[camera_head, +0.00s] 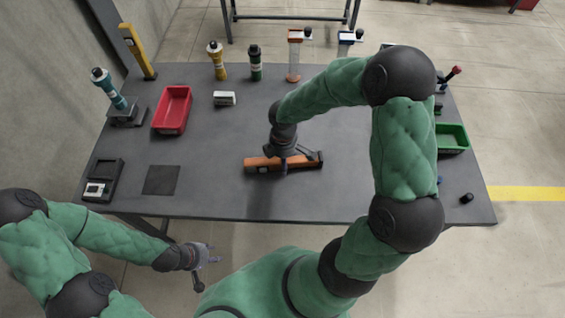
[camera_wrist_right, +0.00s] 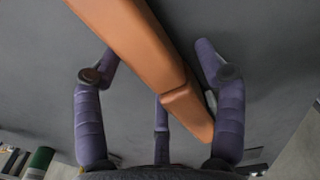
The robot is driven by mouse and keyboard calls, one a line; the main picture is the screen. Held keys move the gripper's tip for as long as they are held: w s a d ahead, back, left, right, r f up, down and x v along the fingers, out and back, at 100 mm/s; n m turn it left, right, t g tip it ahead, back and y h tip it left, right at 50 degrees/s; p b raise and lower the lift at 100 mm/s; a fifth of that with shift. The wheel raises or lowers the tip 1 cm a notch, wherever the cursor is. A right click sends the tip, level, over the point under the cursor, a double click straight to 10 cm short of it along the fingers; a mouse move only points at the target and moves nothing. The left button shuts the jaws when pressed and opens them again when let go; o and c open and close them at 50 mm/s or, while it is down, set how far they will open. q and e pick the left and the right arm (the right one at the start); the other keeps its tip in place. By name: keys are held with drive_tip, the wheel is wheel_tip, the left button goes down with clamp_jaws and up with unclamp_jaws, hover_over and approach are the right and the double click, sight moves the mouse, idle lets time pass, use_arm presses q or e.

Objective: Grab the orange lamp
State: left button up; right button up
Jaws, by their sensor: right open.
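A red bin (camera_head: 172,110) stands at the left and a green bin (camera_head: 452,138) at the right. A white box (camera_head: 224,98), a yellow bottle (camera_head: 217,62) and a dark green bottle (camera_head: 255,63) stand behind the lamp. A black square mat (camera_head: 161,180) lies at the front left.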

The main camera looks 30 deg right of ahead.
drive_tip(key=c, duration=1.4)
